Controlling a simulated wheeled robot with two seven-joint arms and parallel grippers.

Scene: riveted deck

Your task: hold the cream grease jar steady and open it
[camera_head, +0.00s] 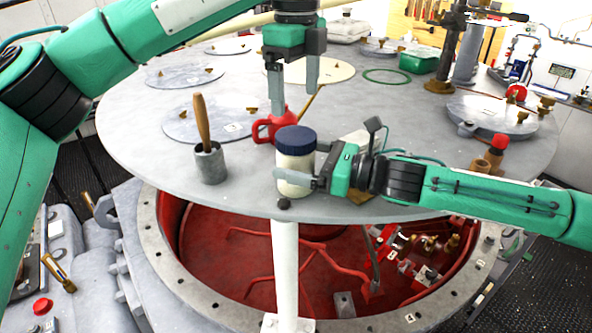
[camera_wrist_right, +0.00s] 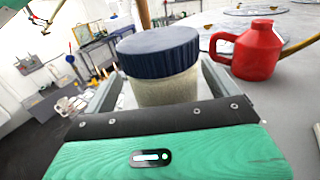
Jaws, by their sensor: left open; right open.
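The cream grease jar (camera_head: 295,172) with its dark blue lid (camera_head: 296,140) stands upright near the front edge of the round grey deck. The lid is on the jar. My right gripper (camera_head: 290,178) is open, with its fingers on either side of the jar's body. The right wrist view shows the jar (camera_wrist_right: 165,88) and its blue lid (camera_wrist_right: 158,42) between the two fingers; I cannot tell whether they touch it. My left gripper (camera_head: 293,90) is open and empty, pointing down above and behind the jar.
A red oil can (camera_head: 272,127) stands just behind the jar; it also shows in the right wrist view (camera_wrist_right: 257,50). A grey cup (camera_head: 210,163) with a wooden-handled tool stands to the left. A red-lined opening (camera_head: 320,270) lies below the deck's front edge.

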